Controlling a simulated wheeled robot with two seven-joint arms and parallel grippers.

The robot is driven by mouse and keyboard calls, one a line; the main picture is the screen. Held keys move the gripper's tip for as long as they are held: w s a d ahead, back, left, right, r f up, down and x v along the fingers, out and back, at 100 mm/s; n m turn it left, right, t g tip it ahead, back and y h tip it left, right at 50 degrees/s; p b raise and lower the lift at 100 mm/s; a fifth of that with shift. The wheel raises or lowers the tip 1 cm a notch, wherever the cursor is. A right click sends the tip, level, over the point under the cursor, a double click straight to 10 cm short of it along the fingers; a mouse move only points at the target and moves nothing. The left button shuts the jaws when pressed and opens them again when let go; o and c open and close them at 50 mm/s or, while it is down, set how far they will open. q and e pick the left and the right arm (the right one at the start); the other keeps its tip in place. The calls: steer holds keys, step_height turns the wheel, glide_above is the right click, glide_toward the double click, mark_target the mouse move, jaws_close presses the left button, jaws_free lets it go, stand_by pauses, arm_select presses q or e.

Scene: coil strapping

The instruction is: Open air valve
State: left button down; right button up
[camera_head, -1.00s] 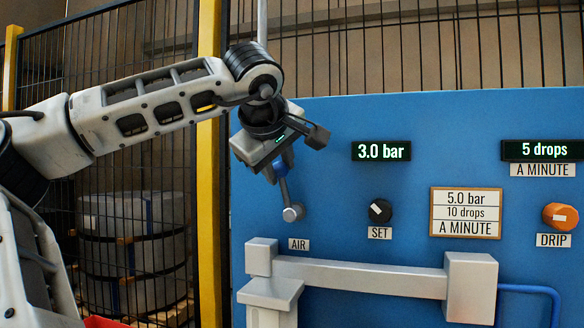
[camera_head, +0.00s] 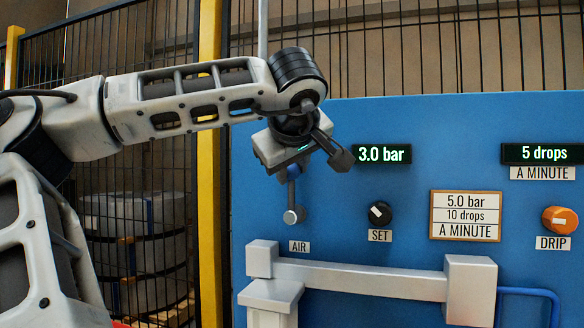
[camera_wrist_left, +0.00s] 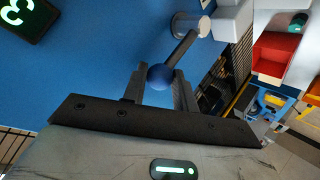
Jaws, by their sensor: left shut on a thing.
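The air valve is a grey hub (camera_head: 293,215) with a lever, above the AIR label (camera_head: 299,246) on the blue panel. The lever points up from the hub, nearly upright in the head view. My left gripper (camera_head: 291,172) is at the lever's top end, which it partly hides. In the left wrist view, the lever's blue ball knob (camera_wrist_left: 160,76) sits between the two fingers of my left gripper (camera_wrist_left: 160,88), shut on it. The grey hub (camera_wrist_left: 190,24) shows beyond. My right gripper is not in view.
The panel (camera_head: 400,120) carries a 3.0 bar display (camera_head: 381,153), a black SET knob (camera_head: 380,213) and an orange DRIP knob (camera_head: 560,219). A grey bar (camera_head: 370,278) runs across below the valve. A yellow post (camera_head: 208,220) and mesh fence stand left.

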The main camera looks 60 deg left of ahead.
arm_select(q)
steer(key=c, duration=1.4)
jaws_free()
steer(key=shift+d, duration=0.1)
steer(key=v, duration=1.5)
steer(key=shift+s+d+r, duration=0.1)
steer(key=shift+d+r, duration=0.15)
steer(key=shift+d, duration=0.05)
